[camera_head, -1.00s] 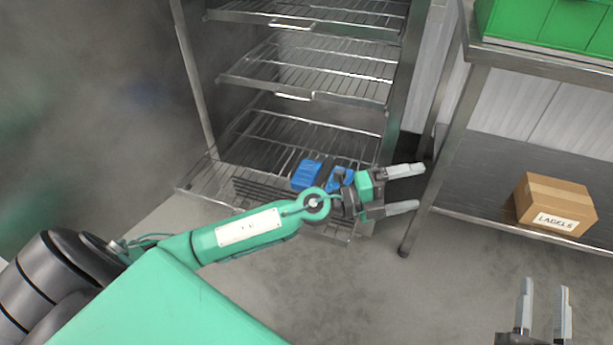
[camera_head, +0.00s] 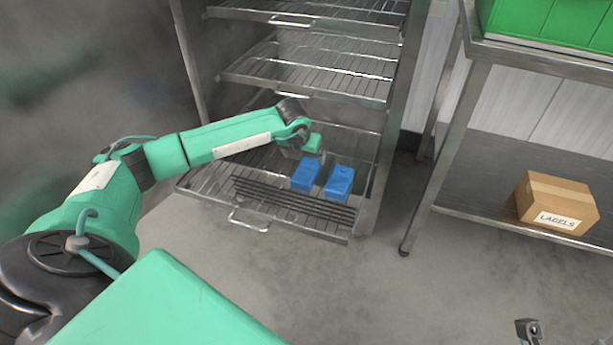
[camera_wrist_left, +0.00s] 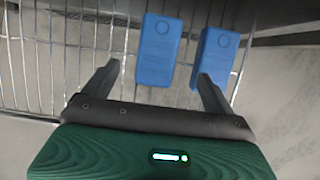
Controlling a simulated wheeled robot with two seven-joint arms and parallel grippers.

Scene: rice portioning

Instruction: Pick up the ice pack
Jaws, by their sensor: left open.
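Two blue ice packs lie side by side on the low wire shelf, a left one (camera_head: 306,174) and a right one (camera_head: 339,183). In the left wrist view, one pack (camera_wrist_left: 157,50) lies between the lines of my fingers and the other (camera_wrist_left: 213,60) is partly behind the right finger. My left gripper (camera_head: 312,145) is just behind the packs in the head view, its fingers not clear there. In the wrist view the left gripper (camera_wrist_left: 159,69) is open and empty. Only a small piece of my right gripper (camera_head: 528,328) shows at the bottom edge.
The low wire shelf (camera_head: 240,187) extends from the rack, with dark bars near its front. Another wire shelf (camera_head: 310,75) is above. A steel table (camera_head: 480,165) stands to the right, with a cardboard box (camera_head: 556,200) on its lower level. The floor in front is clear.

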